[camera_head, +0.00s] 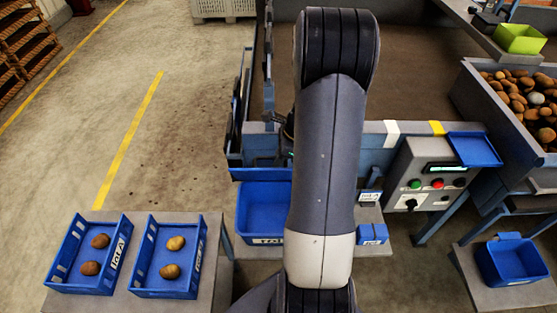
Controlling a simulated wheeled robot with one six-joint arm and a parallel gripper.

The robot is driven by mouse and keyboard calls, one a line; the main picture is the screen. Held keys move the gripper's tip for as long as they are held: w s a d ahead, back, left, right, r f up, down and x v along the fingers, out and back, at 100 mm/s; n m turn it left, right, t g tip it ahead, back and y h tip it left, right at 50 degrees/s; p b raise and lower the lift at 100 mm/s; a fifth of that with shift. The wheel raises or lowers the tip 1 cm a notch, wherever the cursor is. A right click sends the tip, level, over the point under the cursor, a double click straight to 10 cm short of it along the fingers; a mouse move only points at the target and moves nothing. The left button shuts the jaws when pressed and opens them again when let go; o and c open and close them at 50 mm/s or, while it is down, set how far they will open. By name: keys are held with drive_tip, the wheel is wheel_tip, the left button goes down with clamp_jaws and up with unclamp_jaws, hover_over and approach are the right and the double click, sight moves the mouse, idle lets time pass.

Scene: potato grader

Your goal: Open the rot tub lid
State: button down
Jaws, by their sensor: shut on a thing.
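My arm rises through the middle of the head view and bends at its top. A small blue box (373,233) sits right of my arm, below a white label. Another small blue tub (512,264) stands at the lower right, with a blue piece at its back edge.
Two blue crates, a left one (64,275) and a right one (149,284), hold two potatoes each on a grey stand. A control box (432,184) with buttons stands right of my arm. A potato-filled bin (482,113) is at the right.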

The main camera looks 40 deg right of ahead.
drive_tip(key=w+d+p, duration=0.2)
drive_tip(key=w+d, duration=0.1)
drive_tip(key=w, duration=0.2)
drive_tip(key=shift+w+d+r, duration=0.3)
drive_tip(key=shift+d+r, duration=0.1)
drive_tip(key=shift+r, duration=0.05)
idle(0.5)
drive_tip(key=c, duration=1.6)
unclamp_jaws()
drive_tip(key=shift+r, duration=0.1)
drive_tip(key=shift+c, duration=0.2)
drive_tip(key=shift+w, duration=0.1)
wheel_tip(320, 180, up, 8)
drive_tip(key=p, duration=0.4)
drive_tip(key=shift+w+d+f, duration=0.2)
drive_tip(key=shift+d+f, duration=0.05)
drive_tip(key=shift+d, duration=0.05)
